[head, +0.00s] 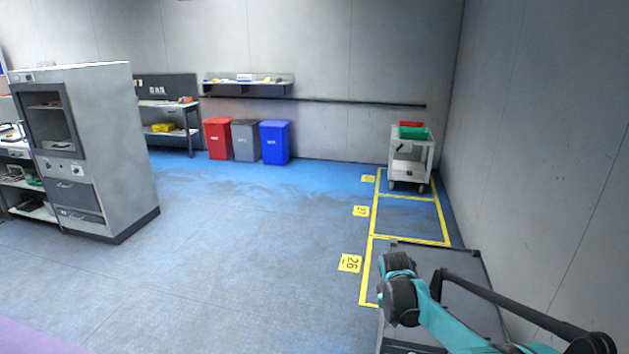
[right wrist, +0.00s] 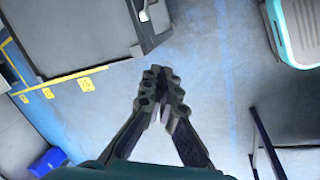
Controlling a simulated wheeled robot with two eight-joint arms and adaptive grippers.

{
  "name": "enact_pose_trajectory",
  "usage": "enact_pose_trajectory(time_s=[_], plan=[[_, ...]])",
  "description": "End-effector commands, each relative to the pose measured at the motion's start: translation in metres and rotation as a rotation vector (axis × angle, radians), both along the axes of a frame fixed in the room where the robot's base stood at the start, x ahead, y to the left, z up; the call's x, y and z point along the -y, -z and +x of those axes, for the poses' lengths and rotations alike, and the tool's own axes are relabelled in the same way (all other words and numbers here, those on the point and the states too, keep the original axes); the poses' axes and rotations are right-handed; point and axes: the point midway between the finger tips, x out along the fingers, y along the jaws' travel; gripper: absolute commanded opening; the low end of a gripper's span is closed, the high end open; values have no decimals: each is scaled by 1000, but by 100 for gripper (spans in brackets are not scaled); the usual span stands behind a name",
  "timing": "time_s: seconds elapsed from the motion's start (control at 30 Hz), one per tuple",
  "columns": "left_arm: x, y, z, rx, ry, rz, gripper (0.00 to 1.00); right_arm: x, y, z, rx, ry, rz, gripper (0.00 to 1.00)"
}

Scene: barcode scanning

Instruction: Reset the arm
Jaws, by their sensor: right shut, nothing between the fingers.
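My right arm comes in from the lower right of the head view, a teal and black arm bent over a dark flat-topped case or cart (head: 465,265). Its gripper is not visible in the head view. In the right wrist view my right gripper (right wrist: 160,95) is shut and empty, its dark fingers together above the blue-grey floor (right wrist: 205,60). No object is between or touching the fingers. My left gripper is in neither view.
A grey cabinet (head: 100,150) stands at left. Red (head: 217,138), grey (head: 245,140) and blue (head: 275,142) bins line the back wall. A white cart (head: 411,160) stands in yellow floor markings. A teal-edged object (right wrist: 295,30) is at the wrist view's upper right. The middle floor is clear.

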Motion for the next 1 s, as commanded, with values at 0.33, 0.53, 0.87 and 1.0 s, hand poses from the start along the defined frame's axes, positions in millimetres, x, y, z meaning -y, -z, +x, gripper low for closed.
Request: enact_pose_trajectory(time_s=[0.33,0.53,0.87,1.0], plan=[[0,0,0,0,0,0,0,-21,-84,-124,213,288,176,0],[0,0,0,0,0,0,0,-32,-93,-198,320,454,300,0],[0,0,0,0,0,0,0,-44,-71,-271,432,653,467,0],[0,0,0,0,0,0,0,-45,-67,-278,443,678,488,0]])
